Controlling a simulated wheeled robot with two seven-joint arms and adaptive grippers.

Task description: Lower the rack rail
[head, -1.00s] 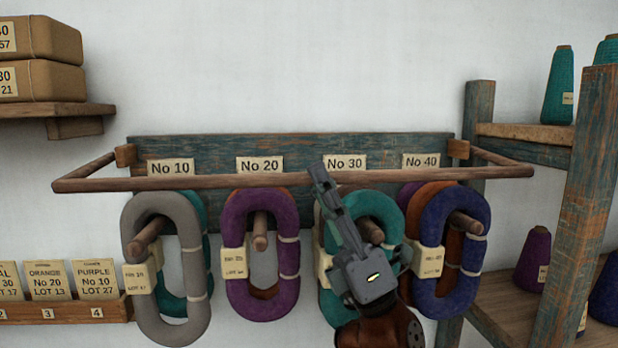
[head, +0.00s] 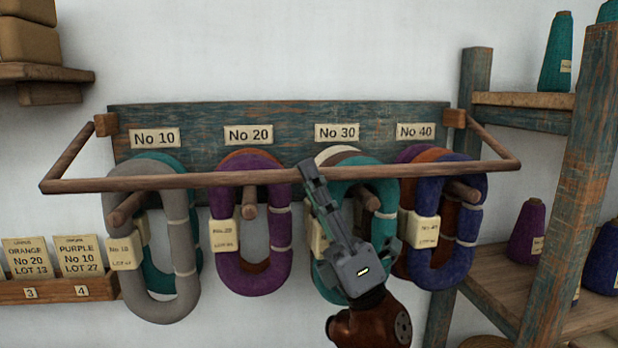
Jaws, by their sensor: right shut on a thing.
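The rack rail (head: 170,183) is a brown wooden bar with side arms, hinged at blocks on the ends of a weathered blue-green board (head: 290,117). It crosses in front of the upper part of the hanging yarn hanks, below the number labels. My right gripper (head: 309,174) is shut on the rail near its middle, under the No 30 label. The gripper hides part of the teal hank (head: 378,215) behind it. My left gripper is not in view.
Grey (head: 160,255), purple (head: 250,225) and blue (head: 447,235) hanks hang on pegs beneath the board. A shelf post (head: 578,190) with yarn cones stands at right. A card rack (head: 60,290) sits at lower left.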

